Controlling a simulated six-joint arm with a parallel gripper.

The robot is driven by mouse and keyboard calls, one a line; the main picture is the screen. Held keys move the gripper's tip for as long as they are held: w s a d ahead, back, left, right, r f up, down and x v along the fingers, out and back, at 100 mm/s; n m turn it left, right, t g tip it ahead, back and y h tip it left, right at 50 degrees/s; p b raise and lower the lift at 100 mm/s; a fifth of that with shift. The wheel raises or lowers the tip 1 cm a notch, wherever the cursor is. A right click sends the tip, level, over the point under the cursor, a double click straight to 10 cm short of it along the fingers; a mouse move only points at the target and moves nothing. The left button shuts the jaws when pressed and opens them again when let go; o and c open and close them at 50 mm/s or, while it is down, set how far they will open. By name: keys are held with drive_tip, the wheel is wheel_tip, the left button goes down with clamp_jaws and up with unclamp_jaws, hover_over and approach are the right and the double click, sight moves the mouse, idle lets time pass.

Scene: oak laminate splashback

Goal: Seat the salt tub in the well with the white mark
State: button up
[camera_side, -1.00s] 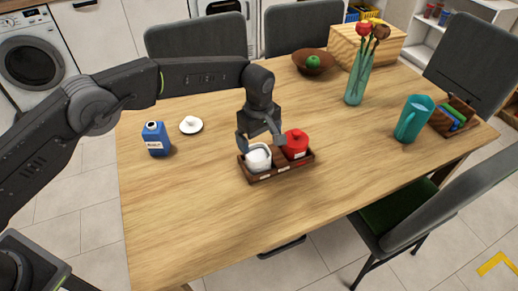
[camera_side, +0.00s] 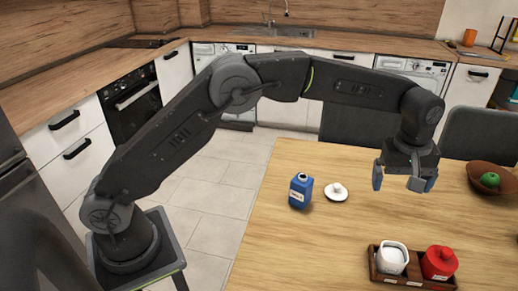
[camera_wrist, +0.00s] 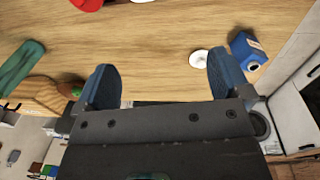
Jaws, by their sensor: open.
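The white tub (camera_side: 392,258), which I take for the salt tub, stands open-topped and looks upright in the left well of a dark wooden tray (camera_side: 412,283). A red lidded tub (camera_side: 440,263) stands in the tray's right part. Small pale marks show on the tray's front, too small to read. My gripper (camera_side: 397,183) is open and empty above the table, behind the tray and clear of both tubs. In the wrist view, nothing is between my fingers (camera_wrist: 162,75). The red tub (camera_wrist: 88,4) is cut off at the top edge there.
A white knobbed lid (camera_side: 336,192) lies on the table left of my gripper, beside a blue bottle (camera_side: 300,190). A brown bowl with a green fruit (camera_side: 489,179) stands at the right. The table left of the tray is clear.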

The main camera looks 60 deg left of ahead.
drive_tip(key=s+a+r+m+t, duration=0.2)
drive_tip(key=s+a+r+m, duration=0.3)
drive_tip(key=s+a+r, duration=0.75)
drive_tip(key=s+a+f+m+t, duration=0.1)
drive_tip(key=s+a+f+m, duration=0.1)
drive_tip(key=s, duration=0.8)
drive_tip(key=s+a+f+m+t, duration=0.1)
drive_tip(key=s+a, duration=0.3)
drive_tip(key=s, duration=0.6)
drive_tip(key=shift+a+f+m+t, duration=0.35)
drive_tip(key=shift+f+m, duration=0.35)
drive_tip(key=shift+m, duration=0.2)
